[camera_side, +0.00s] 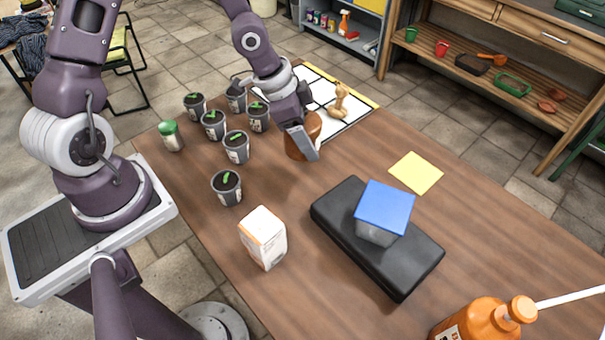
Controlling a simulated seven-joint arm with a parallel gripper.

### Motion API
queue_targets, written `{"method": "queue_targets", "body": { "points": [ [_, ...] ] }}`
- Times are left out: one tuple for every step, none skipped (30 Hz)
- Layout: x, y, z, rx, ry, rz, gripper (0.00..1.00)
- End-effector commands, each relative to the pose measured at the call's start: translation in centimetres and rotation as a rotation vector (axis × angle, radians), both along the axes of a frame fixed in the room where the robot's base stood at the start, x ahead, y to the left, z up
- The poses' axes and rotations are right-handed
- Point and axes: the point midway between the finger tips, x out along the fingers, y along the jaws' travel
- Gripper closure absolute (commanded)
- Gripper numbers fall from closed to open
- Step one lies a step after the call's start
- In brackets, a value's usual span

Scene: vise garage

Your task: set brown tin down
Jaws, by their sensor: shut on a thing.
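The brown tin (296,150) is a short round reddish-brown thing at the far side of the wooden table. My gripper (306,145) is shut on it, with one flat grey finger showing in front of the tin. The finger and the hand hide part of the tin. I cannot tell from this view whether its bottom touches the table.
Several potted seedlings (236,148) and a green-lidded jar (171,136) stand left of the tin. Behind is a gridded board (366,101) with a wooden stamp-like piece (339,102). A black case (335,215) bears a blue-lidded box (384,208). A white carton (263,238) stands nearer.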

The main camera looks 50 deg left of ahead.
Motion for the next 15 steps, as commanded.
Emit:
{"method": "queue_targets", "body": {
  "points": [
    [-0.3,-0.1,-1.1,-0.001,0.006,-0.006,1.0],
    [-0.4,-0.2,-1.9,0.0,0.007,-0.008,1.0],
    [-0.4,-0.2,-2.8,-0.001,0.007,-0.008,1.0],
    [-0.4,-0.2,-3.4,0.0,0.007,-0.007,1.0],
    [-0.3,-0.2,-4.0,-0.001,0.006,-0.006,1.0],
    [-0.3,-0.1,-4.5,0.0,0.004,-0.007,1.0],
    [-0.3,-0.1,-5.0,0.0,0.005,-0.006,1.0],
    [-0.3,-0.1,-5.4,-0.002,0.004,-0.006,1.0],
    [-0.3,-0.1,-6.2,-0.001,0.006,-0.005,1.0],
    [-0.3,-0.1,-6.9,0.001,0.007,-0.006,1.0],
    [-0.3,-0.1,-7.5,0.0,0.006,-0.005,1.0],
    [-0.3,-0.1,-8.2,-0.001,0.006,-0.004,1.0],
    [-0.3,-0.1,-8.6,-0.001,0.006,-0.004,1.0],
    [-0.2,-0.1,-9.0,0.0,0.004,-0.003,1.0],
    [-0.2,0.0,-9.3,0.001,0.003,-0.004,1.0]
  ]
}}
